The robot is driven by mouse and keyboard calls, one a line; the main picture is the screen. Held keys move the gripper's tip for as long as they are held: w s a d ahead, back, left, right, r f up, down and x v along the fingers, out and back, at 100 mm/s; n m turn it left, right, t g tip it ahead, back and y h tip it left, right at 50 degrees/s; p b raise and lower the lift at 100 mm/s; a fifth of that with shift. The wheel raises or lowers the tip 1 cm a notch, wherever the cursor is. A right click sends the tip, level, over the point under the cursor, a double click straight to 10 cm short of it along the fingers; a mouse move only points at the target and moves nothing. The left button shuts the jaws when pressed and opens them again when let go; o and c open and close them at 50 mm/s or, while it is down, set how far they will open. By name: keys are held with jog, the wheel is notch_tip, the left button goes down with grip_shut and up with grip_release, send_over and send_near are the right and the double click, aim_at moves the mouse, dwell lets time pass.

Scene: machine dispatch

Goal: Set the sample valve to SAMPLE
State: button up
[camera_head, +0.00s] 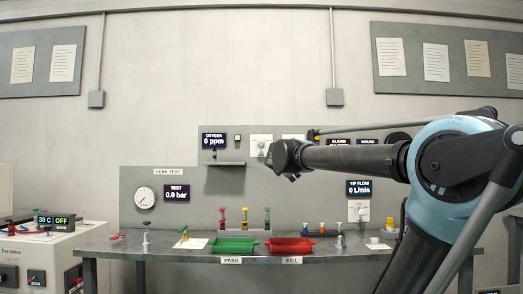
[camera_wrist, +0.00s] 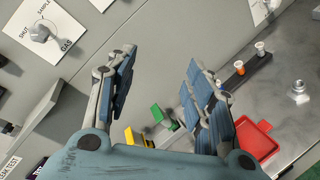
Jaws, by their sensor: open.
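The sample valve (camera_wrist: 39,33) is a grey knob on a white plate marked SHUT, SAMPLE and GAS, at the upper left of the wrist view. I cannot tell for sure which mark the knob points at. In the head view its white plate (camera_head: 262,140) is on the back panel, just left of and above the end of my arm. My gripper (camera_wrist: 160,62) is open, with blue-padded fingers apart and nothing between them. The valve lies outside the fingers, beyond the left one, and is not touched. In the head view the gripper (camera_head: 286,160) is seen small and foreshortened.
A green tray (camera_head: 234,245) and a red tray (camera_head: 290,245) lie on the bench (camera_head: 190,256) below. Coloured valve handles (camera_head: 244,217) stand behind them. A small shelf (camera_head: 225,163) juts from the panel left of my gripper. The space before the panel is clear.

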aim_at(261, 145)
jog(key=w+a+r+n+t+y, duration=0.35)
jog(key=w+a+r+n, duration=0.25)
jog(key=a+r+n, duration=0.5)
jog(key=shift+m+y, duration=0.25)
jog(key=shift+m, duration=0.45)
jog(key=w, duration=1.7)
jog(key=shift+r, duration=0.4)
jog(key=c, duration=1.1)
